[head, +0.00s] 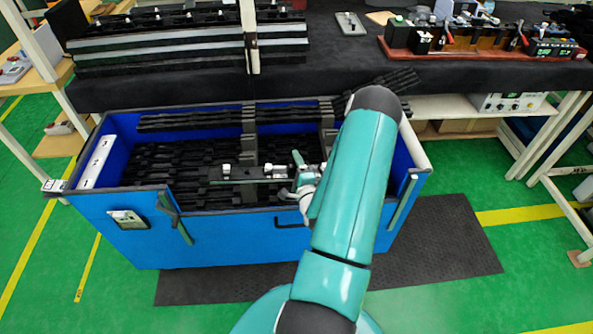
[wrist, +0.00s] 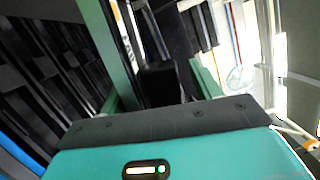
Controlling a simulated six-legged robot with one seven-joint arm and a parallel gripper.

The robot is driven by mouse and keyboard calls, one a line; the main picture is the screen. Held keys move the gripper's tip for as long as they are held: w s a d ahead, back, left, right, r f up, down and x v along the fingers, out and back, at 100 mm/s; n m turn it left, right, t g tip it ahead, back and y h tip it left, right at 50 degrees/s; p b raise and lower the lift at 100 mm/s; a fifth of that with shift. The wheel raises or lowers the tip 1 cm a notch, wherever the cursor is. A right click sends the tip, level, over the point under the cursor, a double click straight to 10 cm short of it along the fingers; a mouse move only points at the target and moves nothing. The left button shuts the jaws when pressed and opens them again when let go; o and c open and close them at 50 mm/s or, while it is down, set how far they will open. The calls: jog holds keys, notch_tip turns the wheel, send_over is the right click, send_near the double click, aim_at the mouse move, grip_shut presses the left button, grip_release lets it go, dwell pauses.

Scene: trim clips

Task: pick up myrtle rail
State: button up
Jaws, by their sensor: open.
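My gripper (wrist: 158,62) shows in the wrist view as two green fingers standing apart on a dark bar, with a teal body below. It is open, and I see nothing clamped in it. A black block stands between the fingers' bases. In the head view my teal arm crosses the right part of the blue crate (head: 250,235), and my wrist parts are over its inside. The fingertips are not clear there. Many dark rails (head: 165,160) lie in rows in the crate. I cannot tell which one is the myrtle rail. My arm hides part of the crate's right side.
A black-topped table (head: 330,75) stands behind the crate, with long strips (head: 160,47) stacked at left and a reddish-brown fixture board (head: 480,55) at right. A pale upright post (head: 249,40) rises before it. A dark mat (head: 450,240) lies on the green floor.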

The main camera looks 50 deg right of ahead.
aim_at(291, 166)
jog(key=shift+w, duration=0.2)
jog(key=shift+c, duration=0.2)
jog(key=c, duration=1.3)
jog(key=shift+r, duration=0.1)
jog(key=shift+w+r+g+h, duration=0.6)
jog(key=shift+w+r+g, duration=0.25)
jog(key=shift+r, duration=4.8)
jog(key=shift+n, duration=0.4)
jog(key=shift+d+f, duration=0.15)
jog(key=shift+f, duration=2.15)
jog(key=shift+d+f, duration=0.15)
jog(key=shift+f, duration=2.15)
jog(key=shift+d+f, duration=0.15)
jog(key=shift+f, duration=2.15)
jog(key=shift+f, duration=0.6)
